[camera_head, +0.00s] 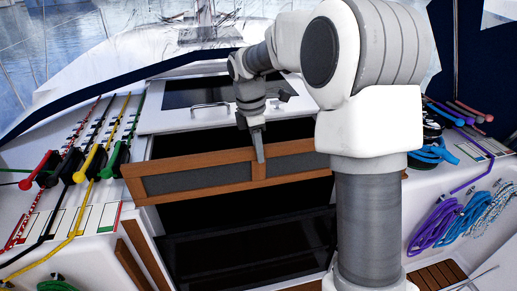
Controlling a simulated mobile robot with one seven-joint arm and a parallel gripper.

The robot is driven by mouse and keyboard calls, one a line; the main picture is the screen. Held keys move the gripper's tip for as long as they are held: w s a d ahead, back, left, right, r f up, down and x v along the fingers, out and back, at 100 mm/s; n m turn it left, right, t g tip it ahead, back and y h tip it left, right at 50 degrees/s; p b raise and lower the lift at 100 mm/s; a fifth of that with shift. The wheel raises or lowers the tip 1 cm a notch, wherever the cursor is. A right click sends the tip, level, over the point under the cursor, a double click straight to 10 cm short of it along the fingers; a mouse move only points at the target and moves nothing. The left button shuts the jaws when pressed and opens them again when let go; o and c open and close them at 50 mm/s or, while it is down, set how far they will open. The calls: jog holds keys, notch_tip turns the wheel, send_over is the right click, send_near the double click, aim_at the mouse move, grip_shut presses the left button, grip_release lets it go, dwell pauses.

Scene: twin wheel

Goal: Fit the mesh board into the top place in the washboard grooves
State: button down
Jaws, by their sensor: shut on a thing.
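The mesh board (199,179) is a wood-framed panel with dark mesh insets and a central wooden bar. It is held across the dark companionway opening, tilted with its right side higher. My gripper (259,155) is shut on the board's upper edge near the central bar. The washboard grooves are not clearly visible; wooden trim (145,254) runs down the left side of the opening. I cannot tell whether the board touches any groove.
A white sliding hatch (183,119) with a handle lies above the opening. Clutch levers and coloured ropes (92,165) are on the left. A winch and blue rope (434,152) are on the right, with purple coils (434,226) below. Dark panels (250,247) show lower in the opening.

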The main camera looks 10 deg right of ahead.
aim_at(258, 186)
jog(key=shift+f+b, duration=4.4)
jog(key=shift+f, duration=3.4)
jog(key=c, duration=0.7)
grip_release()
jog(key=shift+o, duration=0.2)
jog(key=shift+f, duration=0.1)
jog(key=r, duration=0.5)
jog(key=a+r+p, duration=0.1)
jog(key=r, duration=0.5)
jog(key=a+r, duration=0.1)
jog(key=r, duration=0.5)
jog(key=shift+a+r+p, duration=0.1)
jog(key=shift+r+p, duration=0.15)
jog(key=shift+p, duration=0.15)
